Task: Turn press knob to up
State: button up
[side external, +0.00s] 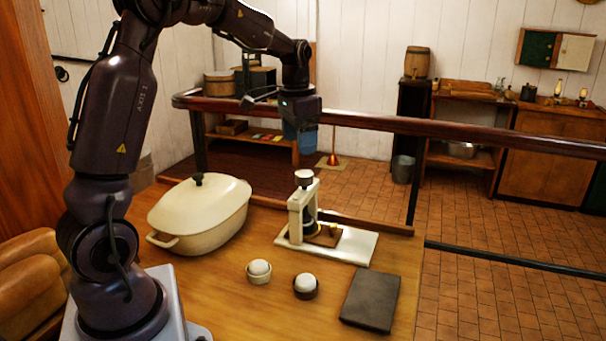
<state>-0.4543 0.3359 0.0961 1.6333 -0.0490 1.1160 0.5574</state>
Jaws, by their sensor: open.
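The press (296,222) is a small cream stand on a pale base board (352,246), on the far right part of the wooden table. Its knob (304,178) sits on top, with a pale upper face and a dark side. A dark round part and a small brown block (328,236) are under the press head. My gripper (301,139) hangs above the knob, pointing down, apart from it. The jaws are open and empty, with bluish fingers. The knob's exact turn position is too small to tell.
A cream lidded pot (200,215) stands left of the press. Two small cups with white round items, one pale (259,272) and one dark (305,287), stand in front. A dark flat book-like slab (370,301) lies at right. A wooden rail (380,122) runs behind.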

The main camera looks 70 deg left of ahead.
aim_at(303, 173)
jog(key=w+a+f+m, duration=0.1)
jog(key=w+a+m, duration=0.4)
jog(key=a+m, duration=0.45)
jog(key=shift+g, duration=0.3)
notch_tip(303, 173, down, 12)
jog(key=shift+f, duration=0.25)
jog(key=c, duration=0.9)
